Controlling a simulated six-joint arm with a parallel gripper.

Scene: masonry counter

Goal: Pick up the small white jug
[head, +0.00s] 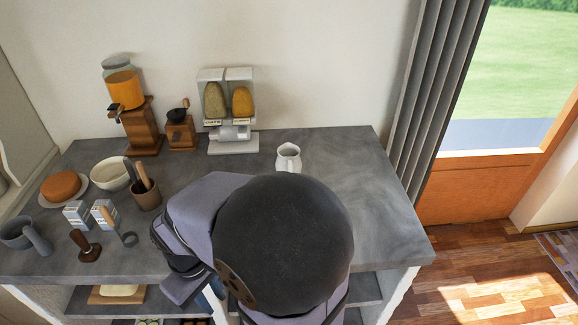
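The small white jug (289,158) stands upright on the grey counter (345,160), near the back and right of the middle. Its open top and spout face up. Its lower front is close to my arm's outline in the picture, and I cannot tell how far apart they are in depth. My arm's large dark and lavender links fill the front middle of the view. I cannot make out my gripper's fingers; they are out of view or hidden behind the arm.
A cereal dispenser (228,135), a small grinder (181,131) and a drink dispenser (124,88) stand along the wall. A white bowl (110,174), a utensil pot (146,195), cartons (76,214) and a cake (61,185) crowd the left. The counter's right side is clear.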

